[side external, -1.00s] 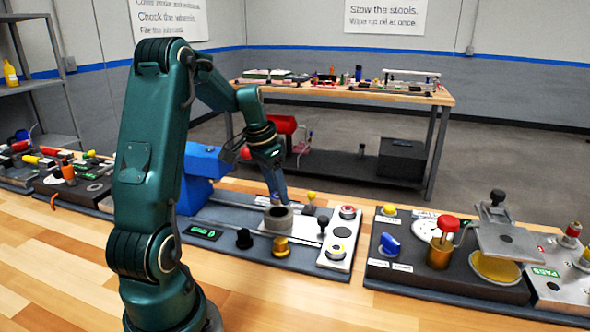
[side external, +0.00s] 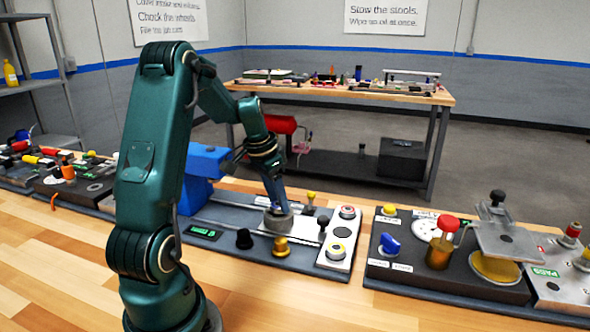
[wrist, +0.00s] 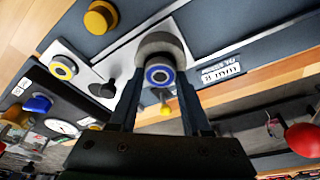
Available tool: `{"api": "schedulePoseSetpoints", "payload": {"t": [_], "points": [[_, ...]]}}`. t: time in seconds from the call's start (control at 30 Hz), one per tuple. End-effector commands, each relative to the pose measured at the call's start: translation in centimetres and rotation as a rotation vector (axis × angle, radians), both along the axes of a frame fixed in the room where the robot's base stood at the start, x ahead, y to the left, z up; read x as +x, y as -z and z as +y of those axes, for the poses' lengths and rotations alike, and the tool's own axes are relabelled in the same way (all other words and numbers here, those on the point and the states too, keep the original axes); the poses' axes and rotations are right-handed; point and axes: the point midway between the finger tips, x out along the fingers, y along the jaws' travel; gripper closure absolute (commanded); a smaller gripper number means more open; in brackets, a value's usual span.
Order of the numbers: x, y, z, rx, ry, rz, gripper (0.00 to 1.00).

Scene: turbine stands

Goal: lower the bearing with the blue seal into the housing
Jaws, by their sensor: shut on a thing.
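The bearing with the blue seal (wrist: 159,75) shows in the wrist view as a round part with a blue ring around a pale centre. My gripper (wrist: 159,88) is shut on it, with one dark finger on each side. The grey cylindrical housing (wrist: 157,42) is right at the bearing, and the bearing lines up with its mouth. In the side view my gripper (side external: 277,208) reaches down to the top of the housing (side external: 277,224). The bearing is hidden there by the fingers and the housing, and I cannot tell how deep it sits.
On the same station are a brass knob (side external: 281,248), a black knob (side external: 244,239), a black-topped lever (side external: 323,222) and a yellow-topped post (side external: 310,197). A blue block (side external: 203,162) stands behind left. Another station with a blue knob (side external: 389,244) is at the right.

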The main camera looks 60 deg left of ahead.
Motion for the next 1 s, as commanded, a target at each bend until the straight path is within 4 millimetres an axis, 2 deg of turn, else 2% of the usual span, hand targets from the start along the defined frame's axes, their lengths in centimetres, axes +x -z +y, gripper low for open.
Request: {"api": "schedulePoseSetpoints", "payload": {"t": [0.47,0.5,0.57,0.6,0.8,0.83,0.87,1.0], "points": [[0.00,0.52,-0.01,0.000,-0.001,0.000,1.00],[0.01,0.51,0.00,0.000,-0.001,0.000,0.44],[0.01,0.51,0.00,0.000,-0.001,0.000,0.21],[0.01,0.50,0.00,0.000,-0.001,0.000,0.17],[0.01,0.50,0.00,0.000,-0.001,0.000,0.17],[0.00,0.52,0.00,0.000,-0.001,0.000,0.09],[0.00,0.52,0.00,0.000,-0.001,0.000,0.07],[0.00,0.52,0.00,0.000,-0.001,0.000,0.07]]}}
